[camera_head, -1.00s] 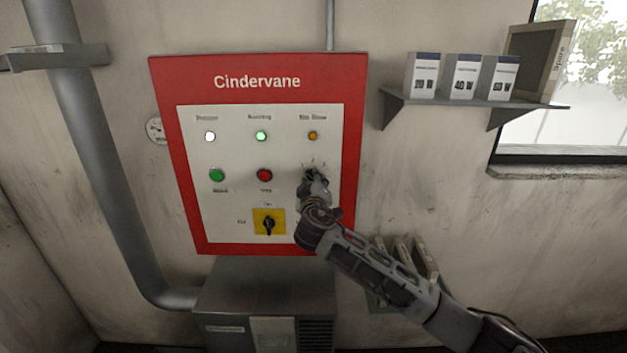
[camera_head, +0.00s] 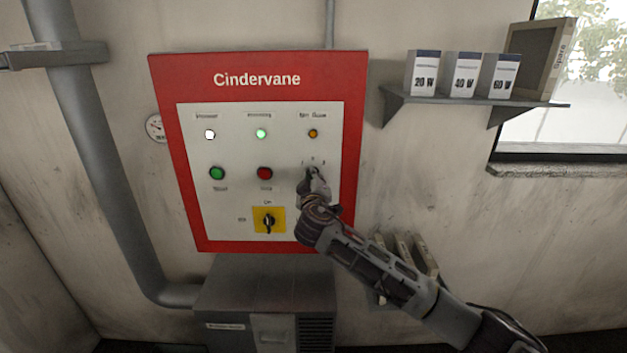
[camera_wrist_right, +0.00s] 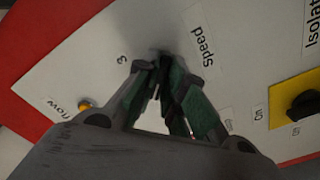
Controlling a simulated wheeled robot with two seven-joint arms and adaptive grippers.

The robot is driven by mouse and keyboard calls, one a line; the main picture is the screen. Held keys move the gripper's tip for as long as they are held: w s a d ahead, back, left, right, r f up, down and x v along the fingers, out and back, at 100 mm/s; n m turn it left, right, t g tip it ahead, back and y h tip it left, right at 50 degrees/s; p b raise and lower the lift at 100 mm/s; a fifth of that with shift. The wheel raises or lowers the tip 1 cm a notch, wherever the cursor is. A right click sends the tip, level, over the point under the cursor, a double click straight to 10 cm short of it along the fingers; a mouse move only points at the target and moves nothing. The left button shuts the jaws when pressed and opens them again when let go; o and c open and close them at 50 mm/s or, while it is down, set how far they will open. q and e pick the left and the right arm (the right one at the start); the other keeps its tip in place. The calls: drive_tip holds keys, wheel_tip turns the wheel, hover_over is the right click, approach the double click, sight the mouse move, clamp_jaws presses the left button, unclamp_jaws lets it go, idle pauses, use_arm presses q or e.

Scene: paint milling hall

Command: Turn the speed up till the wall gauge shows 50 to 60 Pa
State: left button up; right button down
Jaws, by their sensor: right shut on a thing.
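The red Cindervane control panel (camera_head: 258,66) hangs on the wall with a pale inner plate. My right gripper (camera_head: 313,173) is at the speed knob position, right of the red button (camera_head: 265,173). In the right wrist view, my right gripper (camera_wrist_right: 162,68) is shut beside the word "speed" and the figure 3; its fingers hide nearly all of the knob, so its setting cannot be read. The round wall gauge (camera_head: 156,128) is partly behind the panel's left edge; its reading is too small to tell. My left gripper is not in view.
White, green and amber lamps (camera_head: 313,134) sit above the green button (camera_head: 217,173) and red button. A yellow isolator switch (camera_head: 268,221) is below. A grey cabinet (camera_head: 265,285) stands under the panel. A shelf (camera_head: 470,99) with boxes is at the right.

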drive_tip(key=m+b, duration=0.9)
drive_tip(key=b, duration=0.2)
drive_tip(key=shift+a+b, duration=0.1)
drive_tip(key=shift+b, duration=0.2)
drive_tip(key=c, duration=1.5)
unclamp_jaws()
drive_tip(key=shift+s, duration=0.15)
drive_tip(key=s, duration=1.1)
drive_tip(key=shift+s, duration=0.35)
